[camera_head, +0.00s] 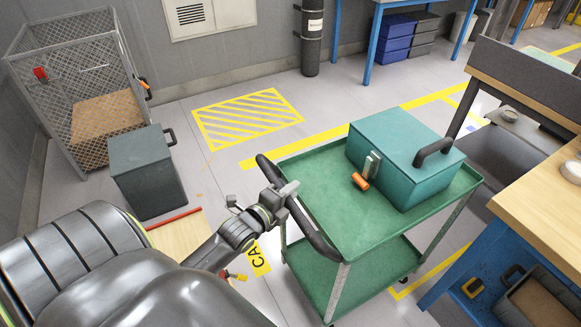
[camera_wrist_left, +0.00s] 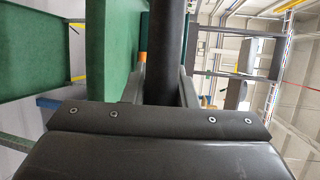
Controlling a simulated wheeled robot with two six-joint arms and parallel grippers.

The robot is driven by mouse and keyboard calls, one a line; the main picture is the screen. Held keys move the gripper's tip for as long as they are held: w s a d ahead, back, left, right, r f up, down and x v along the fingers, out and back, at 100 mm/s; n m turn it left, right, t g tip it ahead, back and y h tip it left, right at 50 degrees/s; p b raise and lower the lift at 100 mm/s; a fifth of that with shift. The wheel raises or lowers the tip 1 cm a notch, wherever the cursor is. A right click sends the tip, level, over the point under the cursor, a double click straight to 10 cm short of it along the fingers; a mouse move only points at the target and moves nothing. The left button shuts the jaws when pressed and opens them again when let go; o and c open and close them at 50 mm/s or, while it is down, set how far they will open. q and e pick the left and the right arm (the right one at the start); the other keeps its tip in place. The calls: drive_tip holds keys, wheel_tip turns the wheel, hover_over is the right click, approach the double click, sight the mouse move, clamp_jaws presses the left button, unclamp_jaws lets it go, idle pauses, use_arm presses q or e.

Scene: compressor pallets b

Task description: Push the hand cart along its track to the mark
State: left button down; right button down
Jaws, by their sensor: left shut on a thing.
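The hand cart (camera_head: 320,200) is green with two shelves and stands right of centre in the head view. Its dark push handle (camera_head: 315,238) runs along the near left end. My left gripper (camera_head: 284,192) is shut on this handle. In the left wrist view the handle bar (camera_wrist_left: 165,50) lies between the two fingers, with the green cart (camera_wrist_left: 120,60) beside it. A teal box (camera_head: 400,160) with a black handle and an orange-gripped latch sits on the top shelf. Yellow floor lines run past the cart, and a yellow floor label (camera_head: 259,259) is partly hidden by my arm. My right gripper is not in view.
A wooden-topped workbench (camera_head: 530,200) with blue legs stands close to the cart's right. A yellow hatched floor area (camera_head: 247,119) lies clear behind. A dark bin (camera_head: 148,172) and a mesh cage (camera_head: 85,100) stand at left. Blue crates (camera_head: 395,38) sit at the back.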

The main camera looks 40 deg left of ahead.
use_arm(q)
drive_tip(key=c, duration=1.2)
unclamp_jaws()
drive_tip(key=shift+w, duration=0.1)
drive_tip(key=shift+o, duration=0.2)
drive_tip(key=s+r+b, duration=0.2)
drive_tip(key=s+r, duration=0.1)
drive_tip(key=s, duration=1.4)
drive_tip(key=shift+s+d, duration=0.1)
